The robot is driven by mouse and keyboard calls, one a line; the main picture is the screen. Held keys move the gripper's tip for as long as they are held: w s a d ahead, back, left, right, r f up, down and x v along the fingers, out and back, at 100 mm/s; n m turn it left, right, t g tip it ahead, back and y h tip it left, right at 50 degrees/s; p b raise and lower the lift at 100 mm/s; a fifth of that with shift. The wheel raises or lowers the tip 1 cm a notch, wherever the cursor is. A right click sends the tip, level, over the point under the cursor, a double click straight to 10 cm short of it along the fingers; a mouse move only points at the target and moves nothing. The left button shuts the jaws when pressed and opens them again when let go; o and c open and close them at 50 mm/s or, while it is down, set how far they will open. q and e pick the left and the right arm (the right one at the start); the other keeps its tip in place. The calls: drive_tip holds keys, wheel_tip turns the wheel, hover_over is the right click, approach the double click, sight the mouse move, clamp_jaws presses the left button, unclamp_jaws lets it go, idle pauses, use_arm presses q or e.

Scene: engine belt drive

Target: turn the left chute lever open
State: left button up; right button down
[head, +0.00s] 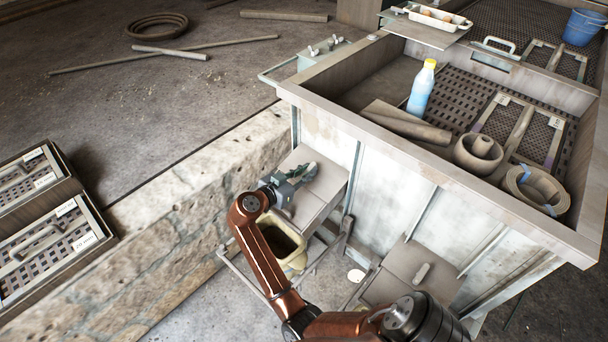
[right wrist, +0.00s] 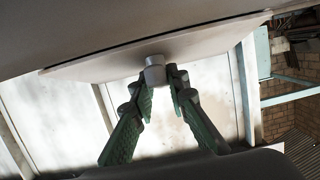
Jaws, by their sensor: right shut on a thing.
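The left chute (head: 320,190) is a grey sloping box on the pale front wall of the big bin. My right gripper (head: 300,175) is at its upper face, shut on the left chute lever. In the right wrist view the lever (right wrist: 155,70) shows as a short grey knob between the green finger pads (right wrist: 160,100). In the head view the gripper hides most of the lever, so its angle is hard to tell. My left gripper is not in view.
A yellowish open container (head: 297,262) stands below the left chute, partly behind my arm. The right chute (head: 400,262) with its own lever (head: 422,272) is to the right. The bin (head: 450,190) holds a blue bottle (head: 422,88) and rolled parts. A stone ledge (head: 150,210) runs left.

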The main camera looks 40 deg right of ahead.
drive_tip(key=shift+f, duration=0.2)
idle(0.3)
drive_tip(key=c, duration=1.9)
unclamp_jaws()
drive_tip(key=shift+r, duration=0.15)
drive_tip(key=shift+v, duration=3.8)
drive_tip(key=shift+w, duration=0.15)
